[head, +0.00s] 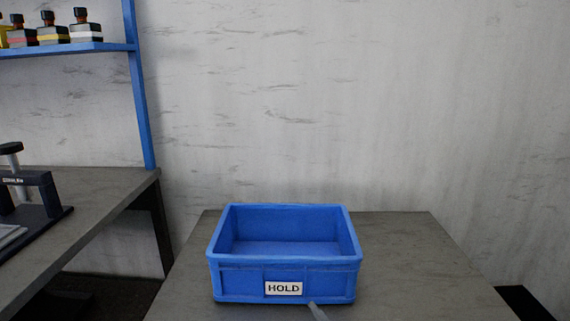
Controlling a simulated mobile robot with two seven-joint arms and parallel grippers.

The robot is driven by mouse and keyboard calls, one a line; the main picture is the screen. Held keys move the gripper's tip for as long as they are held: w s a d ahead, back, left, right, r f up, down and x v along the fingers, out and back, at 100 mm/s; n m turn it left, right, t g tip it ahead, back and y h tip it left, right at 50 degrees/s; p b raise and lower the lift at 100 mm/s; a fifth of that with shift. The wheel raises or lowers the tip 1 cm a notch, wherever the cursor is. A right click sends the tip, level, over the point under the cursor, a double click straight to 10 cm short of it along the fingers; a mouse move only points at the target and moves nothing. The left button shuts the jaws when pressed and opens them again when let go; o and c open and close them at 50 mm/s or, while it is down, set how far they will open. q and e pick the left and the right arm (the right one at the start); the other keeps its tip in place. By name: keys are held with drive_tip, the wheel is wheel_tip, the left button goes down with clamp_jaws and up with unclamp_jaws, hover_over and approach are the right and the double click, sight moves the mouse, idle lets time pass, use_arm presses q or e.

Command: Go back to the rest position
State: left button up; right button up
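Neither of my grippers can be made out in the head view. A small grey pointed piece (318,311) shows at the bottom edge, in front of the blue bin; I cannot tell what it belongs to. The blue bin (235,283) with a white HOLD label (284,288) stands upright on a grey table (420,265). The part of its inside that shows is empty; the floor close behind its front wall is hidden.
A grey bench (95,215) at the left carries a dark press-like device (35,185), cut off by the picture edge. Above it, a blue shelf (80,49) holds several small dark-topped bottles (85,27). The table right of the bin is clear. A pale wall stands behind.

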drive_tip(key=s+d+f+m+g+h, duration=0.65)
drive_tip(key=s+d+f, duration=0.35)
drive_tip(key=s+f, duration=0.25)
use_arm(q)
drive_tip(key=s+a+r+y+p, duration=0.1)
drive_tip(key=a+r+p, duration=0.3)
drive_tip(key=r+p, duration=0.9)
drive_tip(key=s+p, duration=0.1)
drive_tip(key=p, duration=0.6)
drive_tip(key=shift+r, duration=0.25)
use_arm(e)
drive_tip(key=s+d+r, duration=0.1)
drive_tip(key=d+r, duration=0.1)
drive_tip(key=r, duration=0.5)
drive_tip(key=s+d+r+m, duration=0.1)
drive_tip(key=d+r, duration=0.1)
drive_tip(key=r, duration=0.4)
drive_tip(key=shift+s+r+t+h, duration=0.3)
drive_tip(key=shift+r+t+h, duration=0.05)
drive_tip(key=shift+r, duration=0.05)
